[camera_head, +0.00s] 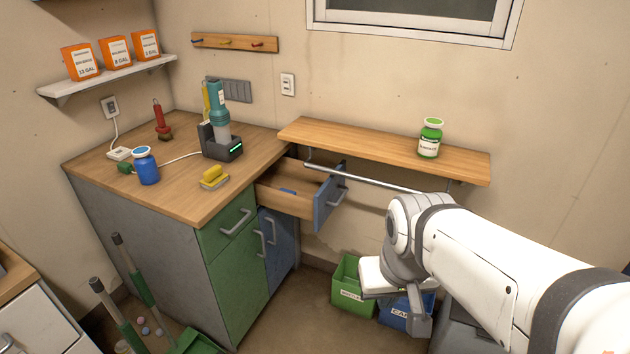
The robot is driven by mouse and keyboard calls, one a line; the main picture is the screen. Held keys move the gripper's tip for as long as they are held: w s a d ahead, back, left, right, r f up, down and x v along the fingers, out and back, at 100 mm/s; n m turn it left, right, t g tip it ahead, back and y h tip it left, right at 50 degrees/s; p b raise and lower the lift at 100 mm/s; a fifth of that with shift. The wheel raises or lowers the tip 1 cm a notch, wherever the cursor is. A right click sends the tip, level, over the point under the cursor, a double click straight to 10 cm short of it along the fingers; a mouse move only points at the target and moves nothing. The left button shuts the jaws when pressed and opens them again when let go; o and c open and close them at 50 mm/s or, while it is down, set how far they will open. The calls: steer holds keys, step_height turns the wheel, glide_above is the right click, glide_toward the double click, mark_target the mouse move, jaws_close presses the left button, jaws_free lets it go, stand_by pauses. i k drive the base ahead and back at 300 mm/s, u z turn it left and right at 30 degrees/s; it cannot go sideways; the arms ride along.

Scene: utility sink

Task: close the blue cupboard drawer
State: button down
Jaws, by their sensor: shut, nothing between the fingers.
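The blue cupboard drawer (328,198) stands pulled out from the wooden-topped cupboard, under the wall shelf. Its blue front with a grey bar handle faces right, and its open wooden box shows a small blue item inside. My gripper (388,312) hangs at the end of my white arm, right of and nearer than the drawer front, and apart from it in the picture. It points downward over the bins. The jaws look shut and hold nothing visible.
A wall shelf (385,150) with a green jar (430,138) and a rail (365,178) overhang the drawer. A green bin (350,284) and a blue bin (398,318) stand on the floor below. A green drawer (228,222) and blue door (279,243) are shut.

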mark_target(318, 193)
steer(key=k, duration=1.3)
steer(key=u, duration=0.5)
steer(key=i, duration=1.95)
steer(key=z, duration=0.4)
steer(key=i, duration=0.45)
steer(key=z, duration=0.55)
